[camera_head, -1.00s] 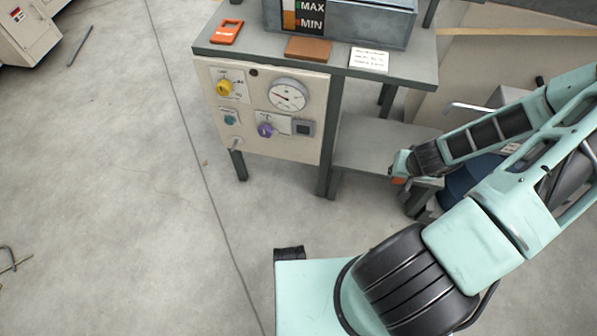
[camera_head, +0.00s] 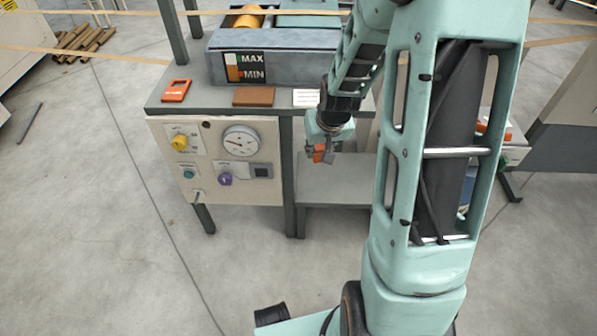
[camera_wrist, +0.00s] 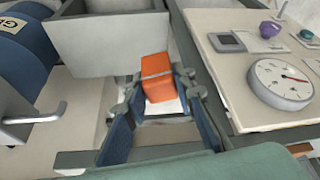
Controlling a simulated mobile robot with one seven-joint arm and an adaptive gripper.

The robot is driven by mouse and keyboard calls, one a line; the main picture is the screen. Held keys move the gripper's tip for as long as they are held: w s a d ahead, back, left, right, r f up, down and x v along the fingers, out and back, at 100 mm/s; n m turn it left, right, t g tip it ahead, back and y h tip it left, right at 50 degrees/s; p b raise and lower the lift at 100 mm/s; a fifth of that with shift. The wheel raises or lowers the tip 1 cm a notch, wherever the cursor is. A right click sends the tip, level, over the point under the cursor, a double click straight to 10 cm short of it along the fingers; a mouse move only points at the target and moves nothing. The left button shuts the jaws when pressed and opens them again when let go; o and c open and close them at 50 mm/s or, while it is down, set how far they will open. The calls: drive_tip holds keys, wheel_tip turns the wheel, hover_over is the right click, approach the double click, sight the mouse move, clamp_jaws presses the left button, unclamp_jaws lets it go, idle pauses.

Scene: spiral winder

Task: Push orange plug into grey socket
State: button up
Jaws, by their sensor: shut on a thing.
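The orange plug (camera_wrist: 156,70) is a block held between the fingertips of my gripper (camera_wrist: 157,95) in the wrist view. In the head view, the plug (camera_head: 320,153) shows small at the end of my gripper (camera_head: 324,150), under the tabletop edge and right of the cream control panel (camera_head: 176,190). The grey socket (camera_head: 262,170) appears to be the small square unit with a dark face on the panel, right of the purple knob. It also shows in the wrist view (camera_wrist: 228,42). The plug is clear of the socket, with a gap between them.
The panel carries a round gauge (camera_head: 240,141), a yellow knob (camera_head: 179,142), a purple knob (camera_head: 224,179) and a small lever (camera_head: 197,195). An orange frame (camera_head: 176,90) and a brown block (camera_head: 254,96) lie on the tabletop. A lower shelf (camera_head: 335,190) is right of the panel.

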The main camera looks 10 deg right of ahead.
drive_tip(key=s+a+r, duration=0.1)
drive_tip(key=a+r, duration=0.2)
drive_tip(key=r, duration=0.3)
drive_tip(key=s+a+r, duration=0.1)
drive_tip(key=a+r, duration=0.2)
drive_tip(key=r, duration=0.3)
drive_tip(key=shift+s+a, duration=0.25)
drive_tip(key=shift+s, duration=0.1)
